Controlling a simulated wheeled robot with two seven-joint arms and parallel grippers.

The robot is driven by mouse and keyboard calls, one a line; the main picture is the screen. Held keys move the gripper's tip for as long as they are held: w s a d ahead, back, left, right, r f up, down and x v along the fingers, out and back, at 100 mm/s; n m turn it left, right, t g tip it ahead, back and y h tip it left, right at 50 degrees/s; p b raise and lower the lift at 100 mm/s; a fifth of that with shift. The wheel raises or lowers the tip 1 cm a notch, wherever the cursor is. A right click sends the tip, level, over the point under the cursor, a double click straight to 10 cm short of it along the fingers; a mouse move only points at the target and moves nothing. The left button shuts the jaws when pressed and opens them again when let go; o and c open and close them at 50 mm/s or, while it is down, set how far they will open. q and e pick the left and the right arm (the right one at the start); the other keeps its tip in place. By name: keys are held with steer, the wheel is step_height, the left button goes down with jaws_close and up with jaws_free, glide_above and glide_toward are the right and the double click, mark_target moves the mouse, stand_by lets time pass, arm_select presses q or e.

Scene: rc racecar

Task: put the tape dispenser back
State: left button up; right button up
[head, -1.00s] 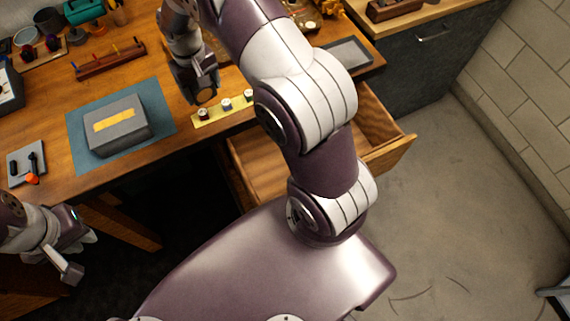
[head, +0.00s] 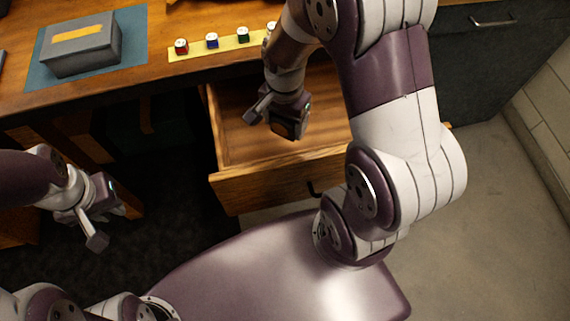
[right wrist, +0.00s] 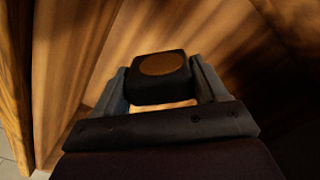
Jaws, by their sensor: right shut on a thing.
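My right gripper (head: 280,124) is over the open wooden drawer (head: 262,187), pointing down. It is shut on a small black block-like thing with a round brown-orange top, which I take to be the tape dispenser (right wrist: 160,70). In the right wrist view the thing sits between the two fingers of my right gripper (right wrist: 160,88). In the head view the gripper mostly hides it. I cannot tell if it touches the drawer floor. My left gripper (head: 107,225) is open and empty, low at the left, apart from the table.
The wooden table (head: 160,80) holds a grey box (head: 82,47) on a blue mat (head: 133,30), and a yellow strip (head: 190,53) with several small coloured pieces near the drawer. A dark cabinet (head: 480,75) stands at the right. The visible drawer floor looks clear.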

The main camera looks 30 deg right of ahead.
step_height(320, 180, down, 11)
steer(key=b, duration=0.3)
steer(key=shift+f, duration=0.5)
arm_select(q)
step_height(320, 180, down, 4)
steer(key=shift+f, duration=0.1)
arm_select(e)
steer(key=o, duration=1)
steer(key=shift+f, duration=0.1)
arm_select(q)
steer(key=shift+f, duration=0.1)
step_height(320, 180, up, 4)
steer(key=p, duration=0.3)
steer(key=shift+f, duration=0.25)
arm_select(e)
step_height(320, 180, up, 12)
steer(key=shift+r, duration=0.2)
